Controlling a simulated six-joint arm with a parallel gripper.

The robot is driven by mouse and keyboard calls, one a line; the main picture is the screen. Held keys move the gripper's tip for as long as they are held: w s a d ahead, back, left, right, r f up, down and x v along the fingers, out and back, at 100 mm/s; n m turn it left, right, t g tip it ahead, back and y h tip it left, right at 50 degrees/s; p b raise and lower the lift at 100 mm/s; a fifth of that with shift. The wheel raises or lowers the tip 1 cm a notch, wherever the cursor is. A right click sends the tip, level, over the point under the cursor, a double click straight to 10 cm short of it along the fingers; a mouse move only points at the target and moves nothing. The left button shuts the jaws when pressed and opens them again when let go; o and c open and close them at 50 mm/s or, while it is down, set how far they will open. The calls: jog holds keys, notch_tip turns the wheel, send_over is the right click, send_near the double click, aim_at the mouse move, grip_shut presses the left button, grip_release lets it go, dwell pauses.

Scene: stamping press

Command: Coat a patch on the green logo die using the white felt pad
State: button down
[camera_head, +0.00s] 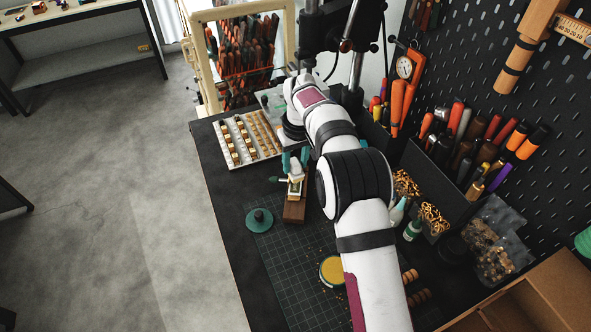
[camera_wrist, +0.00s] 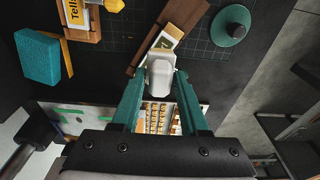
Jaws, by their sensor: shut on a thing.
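My gripper (camera_wrist: 160,78) has teal fingers shut on a white rounded block, which looks like the white felt pad (camera_wrist: 160,72). In the head view, my gripper (camera_head: 295,162) is over the far end of a brown wooden block (camera_head: 294,212). The wooden block also shows in the wrist view (camera_wrist: 183,14), just beyond the pad. A small pale and yellow piece (camera_wrist: 167,39) lies on it, partly hidden by the pad. I cannot tell whether the pad touches it. I cannot clearly pick out a green logo on any die.
A green disc with a knob (camera_head: 259,219) lies left of the wooden block. A white tray (camera_head: 223,150) of brass pieces stands behind it. A round yellow-filled dish (camera_head: 332,270) is nearer. A teal sponge (camera_wrist: 38,57) lies at left in the wrist view. The cutting mat (camera_head: 290,265) has free room.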

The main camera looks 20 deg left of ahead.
jog(key=shift+r, duration=0.9)
jog(key=shift+r, duration=1.5)
